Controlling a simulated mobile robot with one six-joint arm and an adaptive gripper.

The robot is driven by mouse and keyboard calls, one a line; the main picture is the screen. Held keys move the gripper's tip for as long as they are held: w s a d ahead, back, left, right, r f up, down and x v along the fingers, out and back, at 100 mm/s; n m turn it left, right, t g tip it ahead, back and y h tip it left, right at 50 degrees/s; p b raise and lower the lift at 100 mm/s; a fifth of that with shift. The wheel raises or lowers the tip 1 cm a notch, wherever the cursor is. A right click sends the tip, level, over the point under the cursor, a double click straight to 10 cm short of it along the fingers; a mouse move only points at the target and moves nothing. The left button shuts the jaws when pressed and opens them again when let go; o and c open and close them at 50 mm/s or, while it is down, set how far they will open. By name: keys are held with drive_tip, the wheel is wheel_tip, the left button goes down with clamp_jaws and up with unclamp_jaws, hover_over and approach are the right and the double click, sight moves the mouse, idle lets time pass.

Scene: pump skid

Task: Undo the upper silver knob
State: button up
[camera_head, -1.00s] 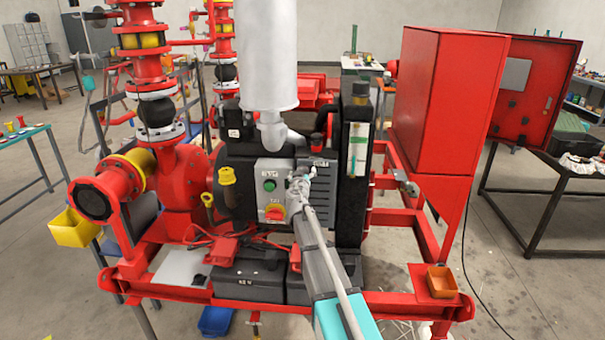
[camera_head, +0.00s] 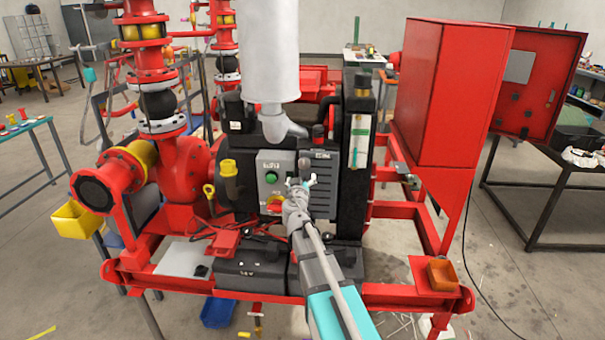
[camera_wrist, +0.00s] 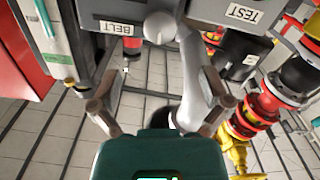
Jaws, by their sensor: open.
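A round silver-grey knob (camera_wrist: 160,27) shows near the top of the wrist view, beside a white BELT label (camera_wrist: 117,28). My gripper (camera_wrist: 157,70) is open, with its two fingers spread to either side below the knob in that picture. In the head view, my gripper (camera_head: 302,182) is in front of the dark slatted guard (camera_head: 324,192), just right of the grey control box. A second silver knob is not clear in either view.
A white vertical cylinder (camera_head: 270,50) hangs above. A red cabinet (camera_head: 430,100) stands to the right. A TEST label (camera_wrist: 243,14) shows in the wrist view.

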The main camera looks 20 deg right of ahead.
drive_tip(key=shift+v, duration=1)
drive_tip(key=s+d+f+m+g, duration=0.3)
drive_tip(key=s+f+g, duration=0.8)
drive_tip(key=s, duration=0.4)
drive_tip(key=s+a+f+n+g+y, duration=0.2)
drive_tip(key=s+a+f+y, duration=0.1)
drive_tip(key=s+a, duration=0.2)
drive_tip(key=s+a+f+n+g+y, duration=0.2)
drive_tip(key=s+a, duration=0.4)
drive_tip(key=s, duration=0.3)
wheel_tip(320, 180, down, 3)
drive_tip(key=shift+r+n+g+y, duration=0.2)
drive_tip(key=shift+n+g+y, duration=0.1)
drive_tip(key=shift+g+y, duration=0.55)
